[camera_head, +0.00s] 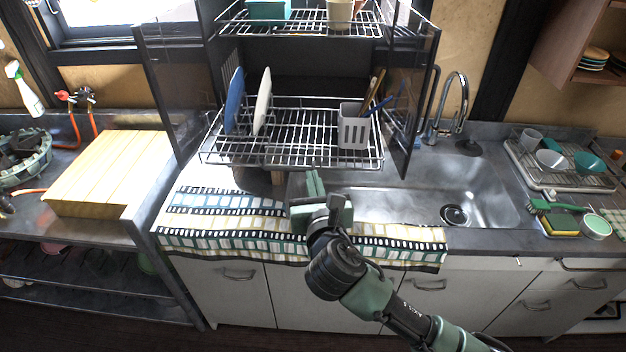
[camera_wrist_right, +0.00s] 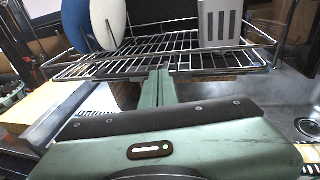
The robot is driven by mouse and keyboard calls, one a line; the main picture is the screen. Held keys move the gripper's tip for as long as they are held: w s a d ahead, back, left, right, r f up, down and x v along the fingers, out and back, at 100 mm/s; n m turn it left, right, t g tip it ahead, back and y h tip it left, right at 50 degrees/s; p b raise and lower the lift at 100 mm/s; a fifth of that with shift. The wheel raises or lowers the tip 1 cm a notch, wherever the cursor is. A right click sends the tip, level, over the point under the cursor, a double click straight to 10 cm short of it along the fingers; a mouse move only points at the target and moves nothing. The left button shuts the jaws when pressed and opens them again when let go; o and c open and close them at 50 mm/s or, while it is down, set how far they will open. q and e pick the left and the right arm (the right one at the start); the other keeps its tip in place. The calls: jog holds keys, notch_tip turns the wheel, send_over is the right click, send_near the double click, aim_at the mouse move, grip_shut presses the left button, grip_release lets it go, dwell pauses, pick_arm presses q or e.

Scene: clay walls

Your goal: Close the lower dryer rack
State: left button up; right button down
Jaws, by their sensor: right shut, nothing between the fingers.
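The lower dryer rack (camera_head: 300,135) is a wire rack pulled out from the dark cabinet over the sink counter. It holds a blue plate (camera_head: 234,100), a white plate (camera_head: 262,101) and a white cutlery holder (camera_head: 353,132). My right gripper (camera_head: 315,182) is shut and empty, just below and in front of the rack's front edge. In the right wrist view the rack (camera_wrist_right: 120,62) lies directly ahead of the fingertips (camera_wrist_right: 158,75); I cannot tell whether they touch its front wire. My left gripper is not in view.
The upper rack (camera_head: 300,25) holds a teal container and cups. Glass doors (camera_head: 410,100) stand open on both sides of the cabinet. A striped cloth (camera_head: 230,222) covers the counter beside the sink (camera_head: 470,195). A faucet (camera_head: 455,100) stands right of the cabinet.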

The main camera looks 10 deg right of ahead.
aim_at(320, 123)
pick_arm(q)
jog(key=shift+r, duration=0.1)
pick_arm(e)
jog(key=shift+w, duration=0.15)
